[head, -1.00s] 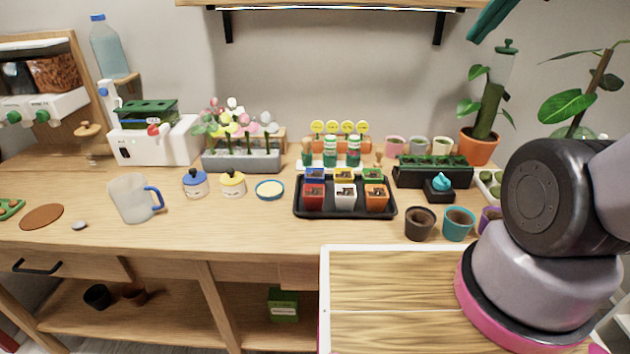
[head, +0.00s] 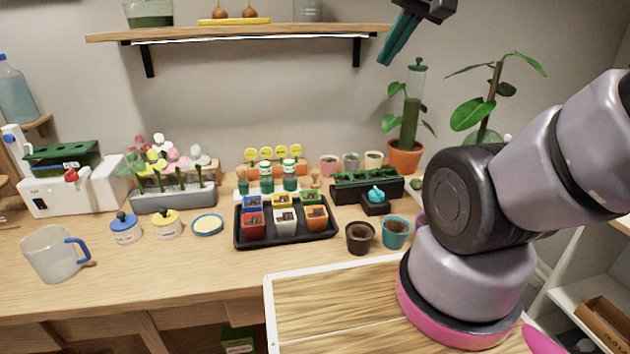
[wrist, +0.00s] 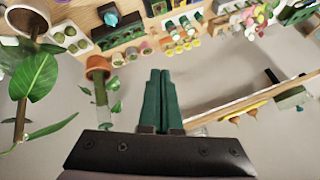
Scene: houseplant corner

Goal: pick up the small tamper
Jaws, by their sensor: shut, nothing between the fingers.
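What looks like the small tamper, a teal knobbed piece (head: 376,194), sits in a black square block (head: 377,208) on the bench, right of the seedling tray. It also shows at the top of the wrist view (wrist: 111,17). My gripper (head: 384,62) is high above the bench, beside the right end of the wall shelf, and well apart from the tamper. Its teal fingers (wrist: 160,72) are together and empty in the wrist view.
A black tray (head: 285,238) of coloured pots is left of the block. A long dark planter (head: 366,186) is just behind it. Brown (head: 360,238) and teal (head: 396,232) pots stand in front. A tall potted plant (head: 405,157) rises behind, under my gripper.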

